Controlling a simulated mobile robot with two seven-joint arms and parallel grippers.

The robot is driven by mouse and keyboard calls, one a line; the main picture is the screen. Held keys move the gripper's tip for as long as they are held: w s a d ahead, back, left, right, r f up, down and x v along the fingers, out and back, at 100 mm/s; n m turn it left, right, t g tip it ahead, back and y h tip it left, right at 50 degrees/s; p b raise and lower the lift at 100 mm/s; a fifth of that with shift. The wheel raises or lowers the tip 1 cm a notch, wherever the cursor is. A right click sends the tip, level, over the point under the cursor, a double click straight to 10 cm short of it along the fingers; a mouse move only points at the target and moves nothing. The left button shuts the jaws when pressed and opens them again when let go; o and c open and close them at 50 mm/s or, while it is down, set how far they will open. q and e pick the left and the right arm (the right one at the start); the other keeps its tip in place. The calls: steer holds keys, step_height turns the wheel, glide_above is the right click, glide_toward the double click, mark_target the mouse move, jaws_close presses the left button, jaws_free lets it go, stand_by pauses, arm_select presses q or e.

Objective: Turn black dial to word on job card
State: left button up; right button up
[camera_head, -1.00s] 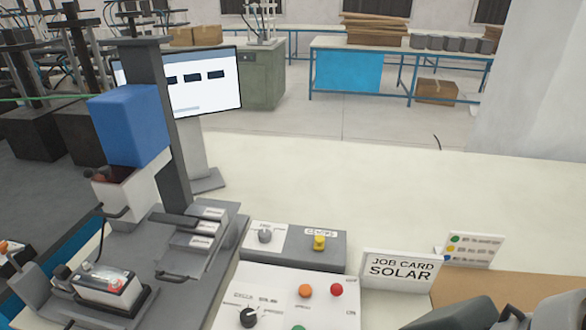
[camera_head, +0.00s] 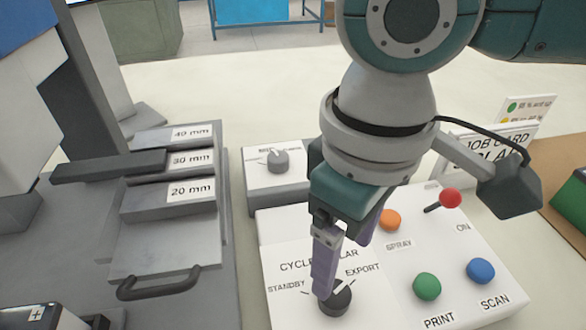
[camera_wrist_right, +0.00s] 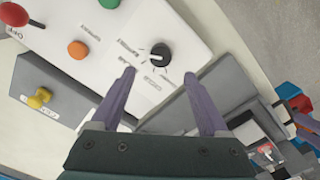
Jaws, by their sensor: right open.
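The black dial (camera_head: 336,302) sits on the white control panel (camera_head: 285,232), with STANDBY, CYCLE, a partly hidden word ending in LAR, and EXPORT around it. It also shows in the right wrist view (camera_wrist_right: 160,54), its white pointer mark toward the left; I cannot read which word it meets. My right gripper (camera_head: 325,288) is over the dial, purple fingers pointing down. In the wrist view its open fingers (camera_wrist_right: 160,74) are apart and empty, the dial just beyond their tips. The job card (camera_head: 462,143) is partly hidden by my right arm; earlier it read SOLAR.
The panel also has a green button (camera_head: 427,286), a blue button (camera_head: 481,270), an orange button (camera_head: 389,220) and a red-knobbed lever (camera_head: 450,198). A grey fixture with 20, 30 and 40 mm labels (camera_head: 190,190) stands left.

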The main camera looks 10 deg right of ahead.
mark_target(335, 293)
step_height(335, 293, down, 8)
steer(key=shift+r+b, duration=0.1)
steer(key=shift+b, duration=0.6)
jaws_close()
